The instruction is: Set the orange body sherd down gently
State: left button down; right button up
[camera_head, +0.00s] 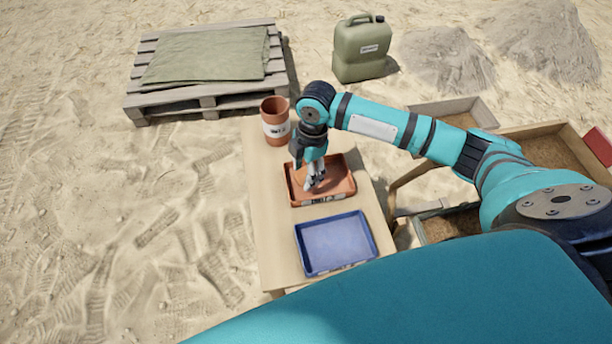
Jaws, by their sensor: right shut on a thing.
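My right gripper (314,181) points down inside the orange-brown tray (341,189) on the table. It is shut on the orange body sherd (300,173), a small piece that shows at the left of the fingers. The sherd is mostly hidden by the gripper, and its colour is close to the tray's. I cannot tell whether the sherd touches the tray floor. My left gripper is not in view.
A blue tray (335,243), empty, lies on the wooden table (268,230) in front of the orange-brown tray. A labelled terracotta pot (275,112) stands at the table's back left. Wooden sieve boxes (545,148) stand to the right. A pallet (205,101) and a green jerrycan (361,50) are behind.

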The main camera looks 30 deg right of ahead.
jog(key=shift+f, duration=1.55)
jog(key=shift+s+f, duration=0.1)
jog(key=shift+f, duration=0.05)
jog(key=o, duration=0.7)
jog(key=shift+o, duration=0.2)
notch_tip(320, 180, up, 12)
jog(key=d, duration=0.1)
jog(key=shift+d, duration=0.2)
